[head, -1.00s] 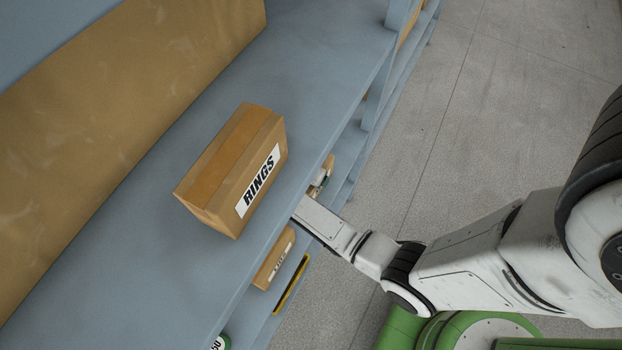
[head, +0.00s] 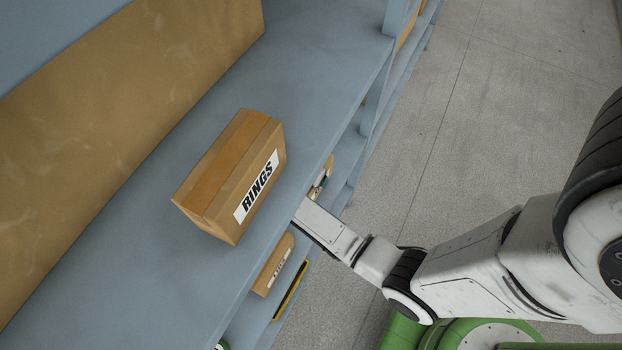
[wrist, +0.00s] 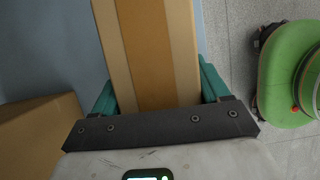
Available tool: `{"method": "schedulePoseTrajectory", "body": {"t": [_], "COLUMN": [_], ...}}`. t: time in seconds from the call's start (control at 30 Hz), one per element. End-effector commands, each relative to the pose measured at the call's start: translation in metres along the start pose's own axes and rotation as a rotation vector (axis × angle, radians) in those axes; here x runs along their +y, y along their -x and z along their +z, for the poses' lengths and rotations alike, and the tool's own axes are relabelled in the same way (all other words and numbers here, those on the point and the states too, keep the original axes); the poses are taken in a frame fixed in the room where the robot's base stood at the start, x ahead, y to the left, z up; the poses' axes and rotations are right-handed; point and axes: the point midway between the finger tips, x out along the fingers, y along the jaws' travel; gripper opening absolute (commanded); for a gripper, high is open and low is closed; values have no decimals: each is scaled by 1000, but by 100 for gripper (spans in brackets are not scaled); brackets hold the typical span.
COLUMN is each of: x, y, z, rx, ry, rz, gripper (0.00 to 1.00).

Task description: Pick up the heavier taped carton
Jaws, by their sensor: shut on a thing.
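In the wrist view my gripper (wrist: 158,88) has its two teal fingers on either side of a long brown taped carton (wrist: 153,55), shut on it. A wide darker tape strip runs along the carton's top. In the head view my gripper is hidden below the top shelf's edge, so I cannot tell which carton there it holds. A taped carton labelled RINGS (head: 228,178) rests on the top shelf, apart from my arm. A smaller labelled carton (head: 274,266) shows on a lower level, partly covered by the shelf edge.
The blue shelf (head: 130,245) carries a large brown box (head: 120,110) at the back. Another brown box (wrist: 36,128) is at the lower left in the wrist view. A small brown and white item (head: 323,178) shows beyond my arm. Grey floor (head: 500,110) is open at right.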

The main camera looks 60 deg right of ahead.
Motion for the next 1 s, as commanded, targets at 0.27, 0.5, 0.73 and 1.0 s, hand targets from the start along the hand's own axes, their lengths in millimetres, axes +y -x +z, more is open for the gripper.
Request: {"method": "schedulePoseTrajectory", "body": {"t": [0.27, 0.5, 0.73, 1.0], "x": [-33, -91, -142, -173], "y": [10, 9, 9, 9], "z": [5, 7, 8, 10], "rx": [-1, -2, -2, -3], "ry": [0, 0, 1, 0], "rz": [-1, -2, 0, 2], "gripper": [12, 12, 12, 12]}}
